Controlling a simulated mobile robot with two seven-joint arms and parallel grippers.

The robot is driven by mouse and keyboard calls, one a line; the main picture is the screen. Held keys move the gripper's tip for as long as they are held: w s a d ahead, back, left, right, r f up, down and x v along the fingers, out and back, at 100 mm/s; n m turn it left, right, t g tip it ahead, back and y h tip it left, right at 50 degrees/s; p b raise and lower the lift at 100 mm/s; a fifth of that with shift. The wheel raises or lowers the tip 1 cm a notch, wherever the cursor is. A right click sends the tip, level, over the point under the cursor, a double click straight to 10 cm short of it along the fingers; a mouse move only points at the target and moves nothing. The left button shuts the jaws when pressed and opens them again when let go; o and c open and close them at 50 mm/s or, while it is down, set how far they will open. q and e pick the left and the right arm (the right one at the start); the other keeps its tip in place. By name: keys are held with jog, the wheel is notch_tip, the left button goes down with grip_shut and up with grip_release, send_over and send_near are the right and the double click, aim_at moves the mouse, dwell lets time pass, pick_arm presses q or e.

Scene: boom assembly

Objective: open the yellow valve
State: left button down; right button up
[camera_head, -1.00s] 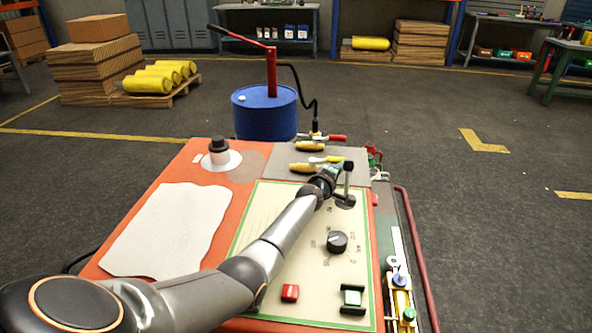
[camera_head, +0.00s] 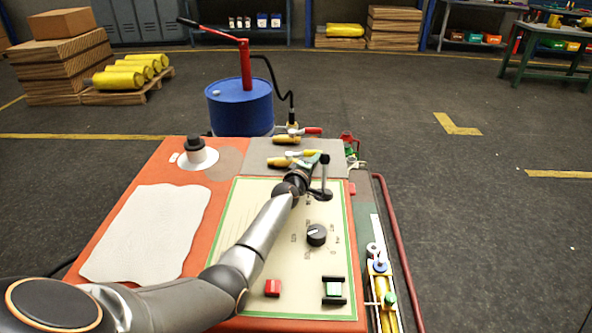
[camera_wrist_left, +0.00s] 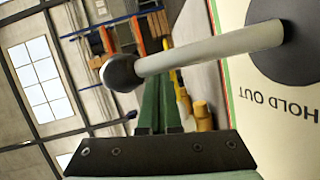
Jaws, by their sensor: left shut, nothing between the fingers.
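A valve with a yellow lever (camera_head: 302,153) and a yellow-orange body (camera_head: 281,162) lies on the grey plate at the back of the bench. My left gripper (camera_head: 315,160) is just right of and in front of that lever; I cannot tell whether they touch. In the left wrist view its green fingers (camera_wrist_left: 157,105) are shut, with nothing seen between them. Yellow valve parts (camera_wrist_left: 203,115) show small beyond the fingers, partly hidden. My right gripper is not in view.
An upright grey lever with a black knob (camera_head: 324,159) stands close beside my left gripper; its shaft (camera_wrist_left: 210,47) crosses the left wrist view. A second valve with a red lever (camera_head: 308,131) lies behind. A black dial (camera_head: 317,235) sits on the panel.

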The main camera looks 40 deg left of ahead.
pick_arm(q)
jog(key=p+v, duration=0.2)
jog(key=v, duration=0.2)
jog(key=p+v, duration=0.2)
jog(key=v, duration=0.3)
jog(key=shift+s+d, duration=0.25)
jog(key=shift+d, duration=0.05)
jog(key=shift+s+d, duration=0.1)
jog(key=shift+s, duration=0.6)
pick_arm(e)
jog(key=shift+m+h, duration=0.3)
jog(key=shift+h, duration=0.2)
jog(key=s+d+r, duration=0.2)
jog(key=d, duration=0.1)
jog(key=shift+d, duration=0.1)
pick_arm(q)
jog(key=shift+r+p, duration=0.15)
jog(key=shift+p, duration=0.15)
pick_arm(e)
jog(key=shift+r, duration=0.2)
